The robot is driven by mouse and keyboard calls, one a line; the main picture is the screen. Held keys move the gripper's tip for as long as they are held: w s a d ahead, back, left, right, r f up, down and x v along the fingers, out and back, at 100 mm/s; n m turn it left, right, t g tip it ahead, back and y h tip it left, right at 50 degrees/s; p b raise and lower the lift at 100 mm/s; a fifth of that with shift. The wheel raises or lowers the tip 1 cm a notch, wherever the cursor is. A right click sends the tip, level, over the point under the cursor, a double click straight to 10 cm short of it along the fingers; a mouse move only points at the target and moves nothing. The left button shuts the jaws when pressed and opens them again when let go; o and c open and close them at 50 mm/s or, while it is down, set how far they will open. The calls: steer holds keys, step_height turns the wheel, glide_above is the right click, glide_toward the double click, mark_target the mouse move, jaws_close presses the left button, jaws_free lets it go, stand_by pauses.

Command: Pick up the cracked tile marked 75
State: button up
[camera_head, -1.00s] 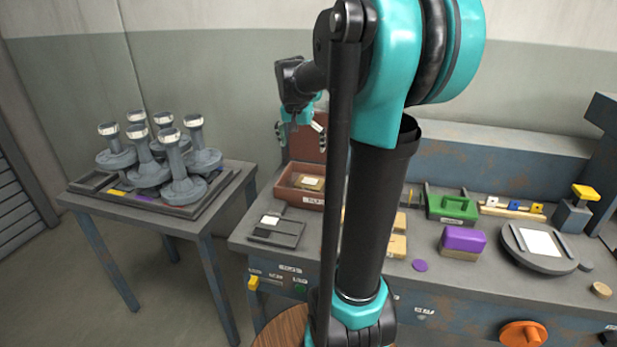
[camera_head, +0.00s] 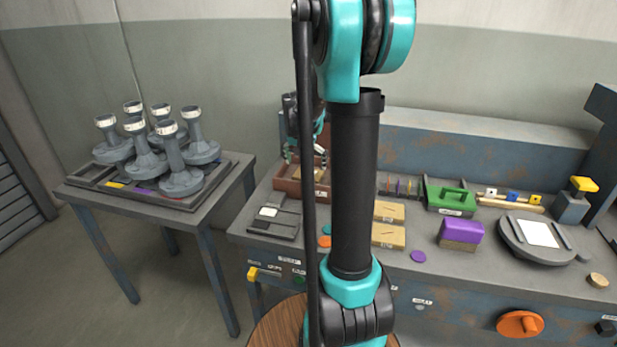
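My gripper (camera_head: 304,155) is low over a reddish-brown box (camera_head: 287,187) at the bench's left part. Its two fingers appear spread, and I see nothing clearly held between them. The box's inside is mostly hidden by my gripper and arm, so a tile there cannot be made out clearly. Two tan tiles, a rear one (camera_head: 390,212) and a front one (camera_head: 388,237), lie on the bench just right of my arm. Thin dark lines show on them. No number 75 can be read on any tile.
A dark tray (camera_head: 287,226) lies left of my arm. A green box (camera_head: 452,194), a purple-topped block (camera_head: 462,231) and a round plate (camera_head: 512,244) stand to the right. A side table (camera_head: 220,195) bears several grey pedestal pieces.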

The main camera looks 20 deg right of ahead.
mark_target(308, 173)
steer(key=x, duration=0.4)
steer(key=shift+d+f, duration=0.1)
steer(key=c, duration=1.3)
steer(key=shift+o, duration=0.2)
